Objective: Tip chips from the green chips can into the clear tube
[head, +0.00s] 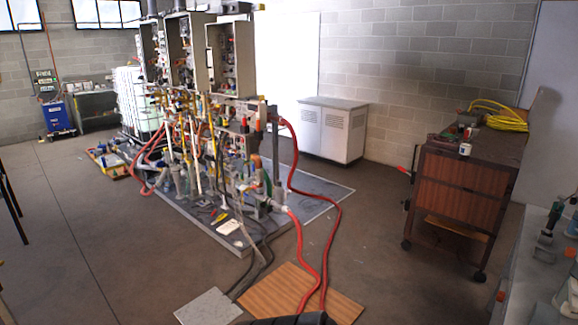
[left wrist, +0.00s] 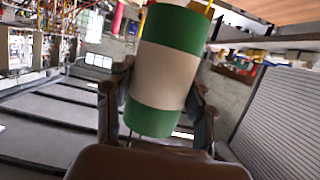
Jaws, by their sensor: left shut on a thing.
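The green chips can (left wrist: 165,70), green with a wide beige band, is in the left wrist view. I cannot see any chips or the can's opening. I cannot make out the clear tube in either view. Neither gripper can be made out in the head view, and my right gripper is not in view.
A heater rig (head: 215,150) with pipes and red hoses stands on a grey platform. A wooden cabinet (head: 465,180) on wheels stands at the right. A bench (head: 530,285) with small items is at the lower right. A wooden board (head: 275,290) lies on the open floor.

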